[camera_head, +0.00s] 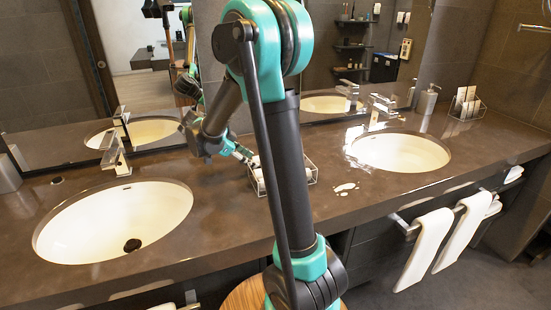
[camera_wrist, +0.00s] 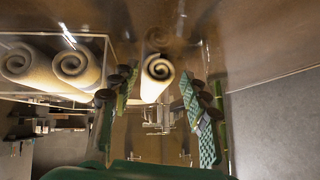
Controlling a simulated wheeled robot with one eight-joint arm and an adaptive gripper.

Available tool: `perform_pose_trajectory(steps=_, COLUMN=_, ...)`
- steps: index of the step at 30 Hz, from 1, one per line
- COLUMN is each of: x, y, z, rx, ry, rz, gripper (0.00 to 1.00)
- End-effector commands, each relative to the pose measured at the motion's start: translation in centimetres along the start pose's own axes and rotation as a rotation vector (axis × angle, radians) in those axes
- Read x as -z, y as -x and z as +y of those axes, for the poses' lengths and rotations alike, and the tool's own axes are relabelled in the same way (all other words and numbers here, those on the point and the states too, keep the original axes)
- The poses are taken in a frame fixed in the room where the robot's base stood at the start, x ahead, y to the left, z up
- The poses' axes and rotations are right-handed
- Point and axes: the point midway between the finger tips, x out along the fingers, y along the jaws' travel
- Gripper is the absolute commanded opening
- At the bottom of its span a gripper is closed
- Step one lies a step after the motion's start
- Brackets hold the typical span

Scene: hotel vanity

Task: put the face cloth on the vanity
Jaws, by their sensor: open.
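A rolled cream face cloth (camera_wrist: 157,76) shows in the wrist view, outside the wire basket (camera_wrist: 107,62) and between the lines of my two fingers. Its spiral end faces the camera. It appears to be at the brown vanity top (camera_wrist: 250,40), which fills the upper part of this view; I cannot tell for sure whether it touches it. My gripper (camera_wrist: 157,100) is open, with a finger on either side of the cloth and gaps visible. In the head view my gripper (camera_head: 243,155) is low over the vanity (camera_head: 225,215), beside the basket (camera_head: 286,182); my arm hides part of it.
Two more rolled cloths (camera_wrist: 75,68) lie in the basket. A left basin (camera_head: 100,225) and a right basin (camera_head: 400,152) flank this stretch of counter. Pale wet-looking patches (camera_head: 346,187) lie right of the basket. Towels (camera_head: 425,248) hang at the front. The mirror stands behind.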

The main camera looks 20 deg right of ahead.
Motion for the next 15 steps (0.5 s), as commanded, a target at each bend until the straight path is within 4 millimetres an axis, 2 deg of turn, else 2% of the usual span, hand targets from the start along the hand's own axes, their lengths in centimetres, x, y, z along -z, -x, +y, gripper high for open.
perform_pose_trajectory(steps=3, x=0.01, y=-0.73, z=0.02, rx=-0.001, ry=0.0, rz=0.0, gripper=0.46)
perform_pose_trajectory(steps=10, x=0.0, y=-0.76, z=0.02, rx=0.0, ry=0.001, rz=0.0, gripper=0.45)
perform_pose_trajectory(steps=15, x=0.0, y=-0.75, z=0.02, rx=0.0, ry=0.001, rz=0.0, gripper=0.24)
